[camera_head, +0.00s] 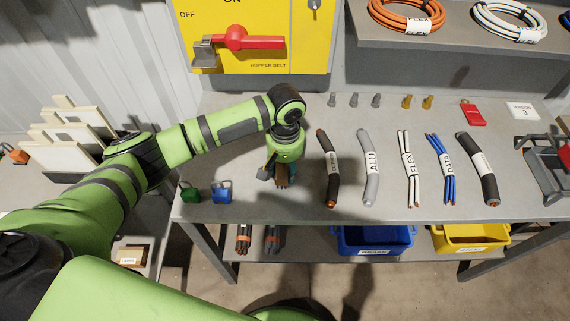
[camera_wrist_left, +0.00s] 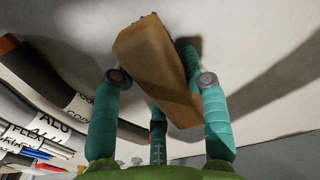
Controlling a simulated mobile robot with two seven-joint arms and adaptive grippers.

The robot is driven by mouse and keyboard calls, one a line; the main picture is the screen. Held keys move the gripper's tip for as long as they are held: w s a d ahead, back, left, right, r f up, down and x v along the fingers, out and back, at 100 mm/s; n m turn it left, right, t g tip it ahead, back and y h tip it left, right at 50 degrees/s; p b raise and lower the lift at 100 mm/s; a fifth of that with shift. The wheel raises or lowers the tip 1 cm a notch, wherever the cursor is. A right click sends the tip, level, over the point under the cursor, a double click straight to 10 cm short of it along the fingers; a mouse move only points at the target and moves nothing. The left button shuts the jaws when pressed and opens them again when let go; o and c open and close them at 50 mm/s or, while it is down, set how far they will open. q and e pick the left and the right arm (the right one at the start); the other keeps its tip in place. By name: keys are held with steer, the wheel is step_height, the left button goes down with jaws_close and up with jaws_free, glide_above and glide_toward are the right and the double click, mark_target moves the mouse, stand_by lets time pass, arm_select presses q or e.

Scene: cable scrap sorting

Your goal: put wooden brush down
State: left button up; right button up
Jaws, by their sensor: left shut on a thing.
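The wooden brush (camera_wrist_left: 158,70) is a brown wooden block with dark bristles just showing at its top edge in the left wrist view. My left gripper (camera_wrist_left: 160,88) has its teal fingers shut around the block. In the head view the left gripper (camera_head: 279,172) points down over the grey bench (camera_head: 330,207), left of the cable samples. A small brown part of the brush (camera_head: 282,182) shows below its fingers. I cannot tell whether the brush touches the bench. My right gripper is not in view.
Several cable pieces lie to the right, the nearest a dark one (camera_head: 326,165). A green padlock (camera_head: 191,192) and a blue padlock (camera_head: 221,191) lie to the left near the front edge. A blue bin (camera_head: 372,242) and a yellow bin (camera_head: 470,238) sit below.

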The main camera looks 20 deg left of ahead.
arm_select(q)
steer(key=o, duration=1)
steer(key=shift+f, duration=0.1)
step_height(320, 180, up, 12)
steer(key=shift+r+b, duration=0.15)
steer(key=shift+b, duration=0.25)
